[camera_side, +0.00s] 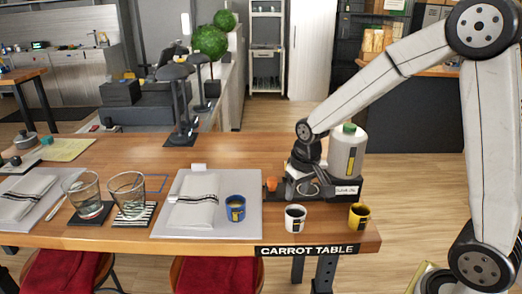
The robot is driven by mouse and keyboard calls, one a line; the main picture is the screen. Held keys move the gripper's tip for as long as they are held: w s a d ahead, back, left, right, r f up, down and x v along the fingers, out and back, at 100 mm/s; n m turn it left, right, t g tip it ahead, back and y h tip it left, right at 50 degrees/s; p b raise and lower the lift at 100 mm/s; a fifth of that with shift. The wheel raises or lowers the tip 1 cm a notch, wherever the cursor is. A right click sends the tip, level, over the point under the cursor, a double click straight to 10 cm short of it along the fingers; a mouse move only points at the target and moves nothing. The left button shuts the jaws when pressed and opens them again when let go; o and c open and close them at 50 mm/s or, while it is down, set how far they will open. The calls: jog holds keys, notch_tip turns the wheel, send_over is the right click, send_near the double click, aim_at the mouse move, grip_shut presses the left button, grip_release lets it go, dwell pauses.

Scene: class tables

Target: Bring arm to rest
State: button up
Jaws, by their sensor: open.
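My arm reaches in from the right, and my gripper (305,180) hangs low over the right end of the wooden table (270,150). It is open, beside a white bottle with a green cap (348,152) in a black caddy (346,190). The fingers overlap the caddy in this view, so I cannot tell whether they touch it. A small orange item (271,184) is just left of the gripper. No object shows clearly between the fingers.
A white cup (295,218) and a yellow cup (359,216) stand near the front edge. A blue cup (235,208) and a folded napkin (194,203) are on a grey placemat (170,228). Two glasses (127,194) stand further left. Red-seated stools (215,274) are below.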

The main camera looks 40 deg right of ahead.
jog(key=s+a+f+n, duration=0.2)
jog(key=s+a, duration=0.2)
jog(key=s, duration=0.6)
jog(key=shift+s+f+n+t, duration=0.2)
jog(key=shift+s+n+t, duration=0.1)
jog(key=shift+t, duration=0.1)
dwell(0.7)
